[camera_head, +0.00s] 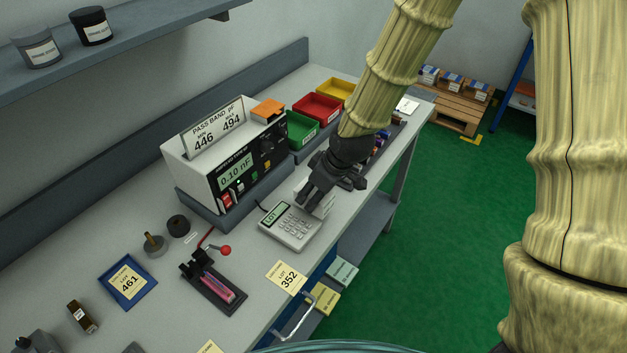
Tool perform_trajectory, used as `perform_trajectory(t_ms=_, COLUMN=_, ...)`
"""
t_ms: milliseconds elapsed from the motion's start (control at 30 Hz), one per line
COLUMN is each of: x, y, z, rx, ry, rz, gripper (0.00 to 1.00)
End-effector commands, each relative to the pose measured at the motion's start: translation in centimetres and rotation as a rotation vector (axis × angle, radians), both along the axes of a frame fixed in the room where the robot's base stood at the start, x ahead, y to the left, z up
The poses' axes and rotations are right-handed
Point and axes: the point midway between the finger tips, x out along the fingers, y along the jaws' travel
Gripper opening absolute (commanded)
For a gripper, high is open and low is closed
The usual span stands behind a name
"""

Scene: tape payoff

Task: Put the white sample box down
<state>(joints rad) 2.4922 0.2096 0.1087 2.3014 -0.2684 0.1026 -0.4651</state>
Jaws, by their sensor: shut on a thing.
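My gripper (307,197) reaches down over the bench (236,275) from the upper right, just behind the grey keypad (291,226). It is shut on a small white box (325,208), mostly hidden by the dark fingers; only a pale edge shows to the right of them. I cannot tell whether the box touches the bench or keypad.
A white meter (185,160) reading 0.10 nF stands left of my gripper. Green (297,130), red (318,107) and yellow (336,90) bins sit behind. A red-knobbed fixture (213,280) and a blue tray (110,285) are in front.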

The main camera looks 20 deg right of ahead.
Motion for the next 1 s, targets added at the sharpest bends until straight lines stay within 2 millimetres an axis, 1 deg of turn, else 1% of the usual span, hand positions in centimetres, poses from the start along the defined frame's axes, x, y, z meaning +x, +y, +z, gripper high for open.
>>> perform_trajectory(t_ms=33, x=1.1, y=-0.4, z=0.2, rx=0.001, ry=0.0, rz=-0.002, gripper=0.27)
perform_trajectory(t_ms=200, x=4.1, y=-1.4, z=-0.1, rx=0.0, ry=0.0, rz=-0.001, gripper=0.27)
perform_trajectory(t_ms=300, x=5.4, y=-1.8, z=-0.3, rx=0.001, ry=-0.001, rz=-0.001, gripper=0.27)
perform_trajectory(t_ms=400, x=6.1, y=-2.0, z=-0.5, rx=0.0, ry=0.0, rz=0.0, gripper=0.27)
perform_trajectory(t_ms=567, x=6.3, y=-2.1, z=-1.0, rx=0.0, ry=0.001, rz=0.001, gripper=0.27)
perform_trajectory(t_ms=833, x=6.2, y=-2.1, z=-3.3, rx=-0.001, ry=0.003, rz=0.002, gripper=0.27)
perform_trajectory(t_ms=1000, x=6.3, y=-2.1, z=-4.0, rx=0.0, ry=0.0, rz=0.001, gripper=0.27)
